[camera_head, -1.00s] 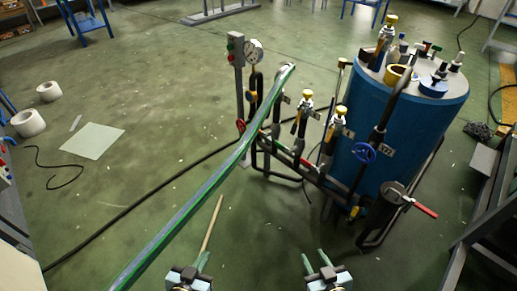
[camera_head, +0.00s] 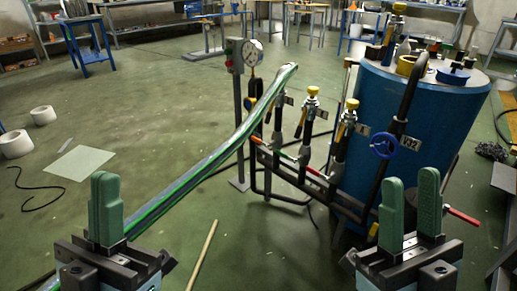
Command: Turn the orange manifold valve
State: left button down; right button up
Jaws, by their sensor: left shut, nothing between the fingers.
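The pipe manifold (camera_head: 290,172) stands in front of the blue tank, with dark pipes and orange-red segments. Upright valves on it have yellow-orange knobs: one in the middle (camera_head: 312,92), one nearer the tank (camera_head: 351,104). Which one is the orange valve I cannot tell for sure. My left gripper (camera_head: 106,182) is shut and empty at the lower left, well apart from the manifold. My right gripper (camera_head: 410,182) is open and empty at the lower right, its fingers upright, in front of the tank. Neither gripper appears to touch a valve.
A green-and-grey hose (camera_head: 200,178) runs from the manifold toward the lower left, passing behind my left gripper. The blue tank (camera_head: 425,115) has a blue handwheel (camera_head: 383,145) before it and a red lever (camera_head: 463,217) low at right. Floor at left centre is mostly clear.

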aim_at(257, 140)
jog(key=u, duration=0.9)
jog(key=i, duration=1.95)
jog(key=z, duration=0.75)
